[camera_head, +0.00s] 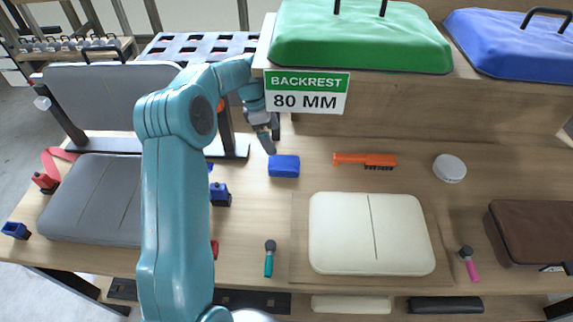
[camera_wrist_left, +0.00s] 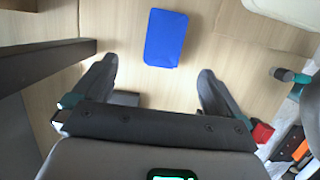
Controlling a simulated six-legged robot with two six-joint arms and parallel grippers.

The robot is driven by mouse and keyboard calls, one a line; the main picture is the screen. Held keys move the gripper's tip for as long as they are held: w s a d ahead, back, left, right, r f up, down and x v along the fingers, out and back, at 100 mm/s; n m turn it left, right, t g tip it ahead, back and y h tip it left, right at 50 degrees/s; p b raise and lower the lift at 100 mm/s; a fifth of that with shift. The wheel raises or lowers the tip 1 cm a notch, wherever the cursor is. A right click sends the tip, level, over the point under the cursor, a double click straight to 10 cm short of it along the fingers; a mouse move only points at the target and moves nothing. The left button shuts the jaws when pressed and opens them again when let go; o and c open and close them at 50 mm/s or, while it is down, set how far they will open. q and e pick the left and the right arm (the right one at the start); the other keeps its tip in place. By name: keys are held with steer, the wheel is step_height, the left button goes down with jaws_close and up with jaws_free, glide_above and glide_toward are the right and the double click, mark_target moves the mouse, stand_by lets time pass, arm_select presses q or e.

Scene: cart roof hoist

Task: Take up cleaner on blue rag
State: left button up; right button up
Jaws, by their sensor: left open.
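A small blue block-like piece (camera_head: 284,166), likely the blue rag, lies flat on the wooden bench below the green sign. It also shows in the left wrist view (camera_wrist_left: 165,38), with nothing seen on top of it. No separate cleaner can be made out on it. My left gripper (camera_head: 268,137) is just behind and left of the blue piece, above the bench. In the left wrist view its two fingers (camera_wrist_left: 157,68) are spread with nothing between them, and the blue piece lies beyond the tips, apart from them. My right gripper does not show.
An orange brush (camera_head: 365,160) and a round white tin (camera_head: 449,168) lie to the right. A cream cushion (camera_head: 340,230) is in front. A grey seat (camera_head: 95,200) and blue clamps (camera_head: 219,194) are left. A wooden shelf with a green pad (camera_head: 360,40) stands behind.

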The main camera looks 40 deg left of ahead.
mark_target(283, 162)
arm_select(q)
steer(key=shift+s+d+f, duration=0.2)
steer(key=shift+d+f, duration=0.25)
steer(key=shift+f, duration=0.15)
steer(key=shift+s+d+f, duration=0.15)
steer(key=shift+d+f, duration=0.3)
steer(key=shift+f, duration=0.15)
steer(key=f, duration=0.1)
steer(key=w+f, duration=0.1)
steer(key=f, duration=0.1)
steer(key=shift+w+a+f, duration=0.1)
steer(key=shift+w, duration=0.05)
steer(key=p+x, duration=0.1)
steer(key=x, duration=0.3)
steer(key=shift+d+p, duration=0.25)
steer(key=shift+p, duration=0.1)
steer(key=shift+w+a+f, duration=0.1)
steer(key=shift+f, duration=0.25)
steer(key=shift+s+d+r, duration=0.2)
steer(key=shift+s+r, duration=0.05)
steer(key=shift+w+a+f, duration=0.15)
steer(key=shift+w+f, duration=0.1)
steer(key=shift+f, duration=0.15)
steer(key=shift+s+r, duration=0.1)
steer(key=shift+s, duration=0.1)
steer(key=shift+w, duration=0.1)
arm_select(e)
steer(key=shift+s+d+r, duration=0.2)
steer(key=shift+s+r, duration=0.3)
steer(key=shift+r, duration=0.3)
